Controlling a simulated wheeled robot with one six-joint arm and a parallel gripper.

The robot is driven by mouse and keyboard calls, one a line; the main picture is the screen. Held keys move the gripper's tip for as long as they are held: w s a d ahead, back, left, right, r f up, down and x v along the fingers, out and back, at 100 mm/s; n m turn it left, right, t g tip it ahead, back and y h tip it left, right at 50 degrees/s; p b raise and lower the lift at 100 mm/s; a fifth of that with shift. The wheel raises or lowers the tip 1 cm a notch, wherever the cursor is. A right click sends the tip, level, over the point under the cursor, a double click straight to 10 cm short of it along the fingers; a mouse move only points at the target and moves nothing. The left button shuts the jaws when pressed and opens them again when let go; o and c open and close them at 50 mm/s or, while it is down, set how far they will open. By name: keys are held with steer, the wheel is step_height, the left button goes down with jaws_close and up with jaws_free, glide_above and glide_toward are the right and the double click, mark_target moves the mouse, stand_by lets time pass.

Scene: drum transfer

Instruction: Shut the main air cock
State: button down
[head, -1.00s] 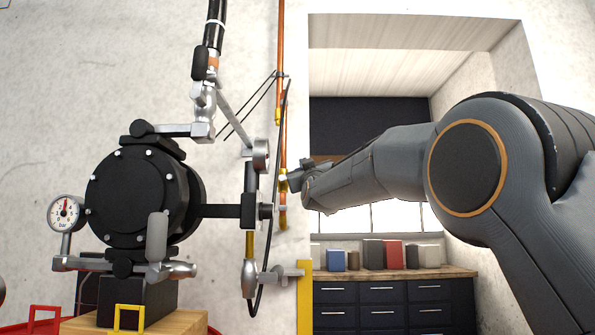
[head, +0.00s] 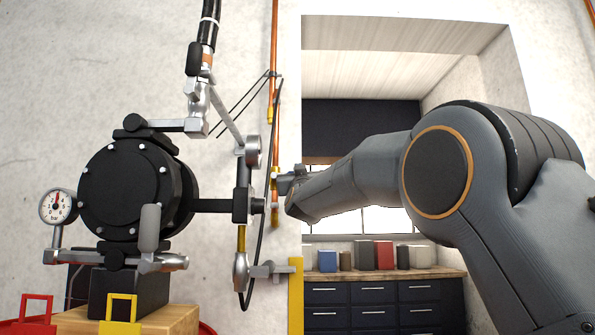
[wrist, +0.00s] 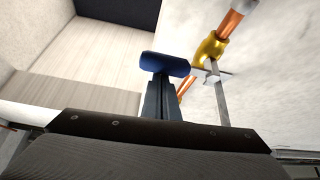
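The main air cock appears to be the brass valve (wrist: 208,50) on the copper pipe on the wall. In the wrist view its flat grey metal lever (wrist: 221,98) runs down from the brass body. In the head view only a little of the brass (head: 274,184) shows, beside my gripper (head: 287,179). Nothing is seen held.
A black drum-shaped pump (head: 125,190) with a pressure gauge (head: 58,206) and pipework stands at left. A black hose (head: 270,165) hangs near the copper pipe (head: 273,60). A yellow post (head: 296,296) stands below. A cabinet (head: 375,308) fills the recess at right.

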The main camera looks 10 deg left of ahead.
step_height(320, 180, up, 4)
steer(key=p, duration=0.4)
steer(key=b+v, duration=0.2)
steer(key=v, duration=0.8)
steer(key=shift+s+a+b, duration=0.2)
steer(key=shift+s+b, duration=0.2)
steer(key=shift+f, duration=0.15)
